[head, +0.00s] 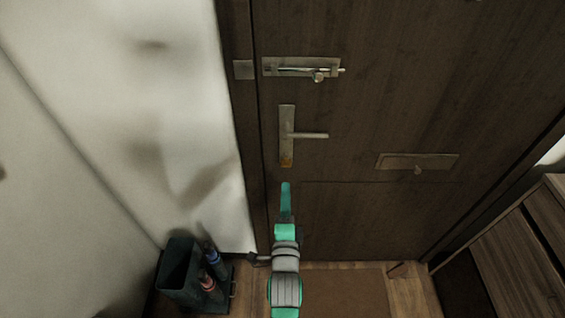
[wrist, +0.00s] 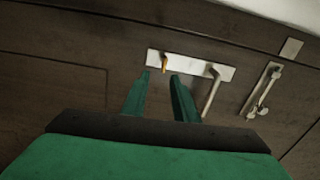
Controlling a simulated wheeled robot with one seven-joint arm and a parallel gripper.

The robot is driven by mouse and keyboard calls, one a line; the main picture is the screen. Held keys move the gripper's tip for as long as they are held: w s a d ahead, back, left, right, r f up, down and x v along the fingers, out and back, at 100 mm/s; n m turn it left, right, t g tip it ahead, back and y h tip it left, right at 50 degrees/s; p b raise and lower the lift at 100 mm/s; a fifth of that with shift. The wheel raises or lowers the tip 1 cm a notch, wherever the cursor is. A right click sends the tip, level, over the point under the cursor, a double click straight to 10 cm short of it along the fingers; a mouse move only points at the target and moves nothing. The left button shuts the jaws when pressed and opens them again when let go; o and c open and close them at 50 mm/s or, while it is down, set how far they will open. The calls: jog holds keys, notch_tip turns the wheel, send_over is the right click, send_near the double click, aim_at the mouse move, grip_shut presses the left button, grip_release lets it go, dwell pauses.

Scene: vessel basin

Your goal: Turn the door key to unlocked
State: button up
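The door key (head: 286,162) is a small orange-brown piece at the lower end of the pale metal handle plate (head: 286,120) on the dark wooden door (head: 400,80). In the wrist view the key (wrist: 164,63) stands out from the plate (wrist: 217,70), upright in the picture. My gripper (head: 286,186) is just below the key in the head view. In the wrist view my gripper (wrist: 160,77) has its two green fingers apart with nothing between them. The key appears ahead of the gap, nearer the right finger. Whether a finger touches it I cannot tell.
The lever handle (head: 310,135) sticks out right of the plate. A sliding bolt (head: 302,68) is above, and a mail-slot plate (head: 417,162) is to the right. A dark bin with umbrellas (head: 182,272) stands lower left. A wooden bench (head: 520,250) is at right.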

aim_at(286, 162)
jog(key=shift+m, duration=0.3)
jog(key=w, duration=0.8)
jog(key=w+r, duration=0.1)
jog(key=w, duration=0.3)
jog(key=shift+a, duration=0.1)
grip_shut()
jog(key=shift+a, duration=0.1)
